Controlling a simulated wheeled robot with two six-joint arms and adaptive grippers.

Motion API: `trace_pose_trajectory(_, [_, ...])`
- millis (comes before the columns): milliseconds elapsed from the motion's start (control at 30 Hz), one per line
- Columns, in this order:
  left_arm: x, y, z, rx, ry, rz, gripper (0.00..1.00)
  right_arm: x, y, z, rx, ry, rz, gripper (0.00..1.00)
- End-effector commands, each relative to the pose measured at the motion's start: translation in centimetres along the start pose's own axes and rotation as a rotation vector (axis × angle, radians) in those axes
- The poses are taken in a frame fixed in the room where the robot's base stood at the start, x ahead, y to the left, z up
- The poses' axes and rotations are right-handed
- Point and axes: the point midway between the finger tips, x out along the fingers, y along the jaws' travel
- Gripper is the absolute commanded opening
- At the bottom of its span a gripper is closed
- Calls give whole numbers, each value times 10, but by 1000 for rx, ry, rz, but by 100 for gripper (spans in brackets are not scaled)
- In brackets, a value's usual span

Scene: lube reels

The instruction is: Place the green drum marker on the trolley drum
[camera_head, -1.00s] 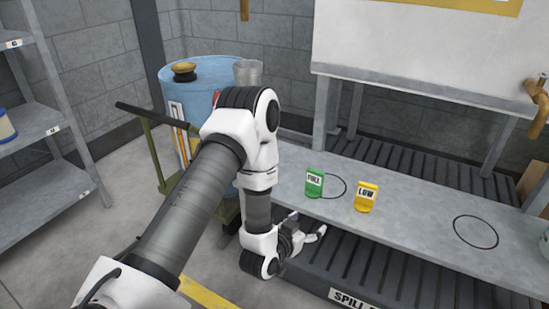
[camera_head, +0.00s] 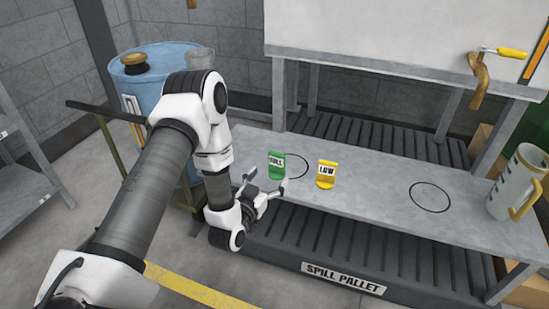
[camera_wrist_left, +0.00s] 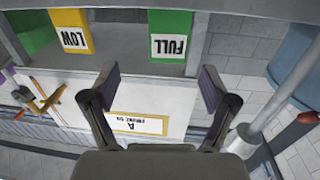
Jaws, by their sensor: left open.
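The green drum marker (camera_head: 277,165), lettered FULL, stands upright on the grey bench shelf; it also shows upside down in the left wrist view (camera_wrist_left: 170,38). My left gripper (camera_head: 267,184) is open and empty, just in front of the green marker, with its fingers apart. In the wrist view the marker lies beyond the gap between the fingertips (camera_wrist_left: 158,85). The trolley drum is a light blue drum (camera_head: 172,67) on a green trolley (camera_head: 112,172) at the left, partly hidden by my left arm. My right gripper is in neither view.
A yellow marker (camera_head: 327,174), lettered LOW, stands just right of the green one. The shelf (camera_head: 380,205) has black circles and a jug (camera_head: 518,182) at its right end. A white tank (camera_head: 380,45) with a tap (camera_head: 478,80) is above. Metal shelving is at far left.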

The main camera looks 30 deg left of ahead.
Motion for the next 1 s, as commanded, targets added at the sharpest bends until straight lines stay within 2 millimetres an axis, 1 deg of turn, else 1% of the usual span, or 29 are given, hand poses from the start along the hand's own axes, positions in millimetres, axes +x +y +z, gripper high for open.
trace_pose_trajectory(33, [3,-11,-12,-11,11,-26,85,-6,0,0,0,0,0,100])
trace_pose_trajectory(67, [5,-13,-14,-15,16,-31,85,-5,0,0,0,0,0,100])
trace_pose_trajectory(333, [42,-12,-16,-14,19,-28,85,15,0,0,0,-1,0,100])
trace_pose_trajectory(433, [60,-12,-20,-14,20,-27,85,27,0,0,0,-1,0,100])
trace_pose_trajectory(533, [75,-12,-21,-14,16,-27,85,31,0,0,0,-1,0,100])
trace_pose_trajectory(600, [80,-12,-22,-15,15,-27,85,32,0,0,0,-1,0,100])
trace_pose_trajectory(767, [81,-12,-24,-15,12,-27,85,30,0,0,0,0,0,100])
trace_pose_trajectory(800, [80,-12,-24,-15,12,-27,82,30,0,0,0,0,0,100])
trace_pose_trajectory(867, [80,-12,-23,-15,12,-27,61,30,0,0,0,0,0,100])
trace_pose_trajectory(900, [80,-12,-23,-15,12,-27,46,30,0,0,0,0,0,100])
trace_pose_trajectory(967, [80,-12,-23,-15,12,-27,26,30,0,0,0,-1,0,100])
trace_pose_trajectory(1000, [80,-12,-23,-15,12,-27,25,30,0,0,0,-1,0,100])
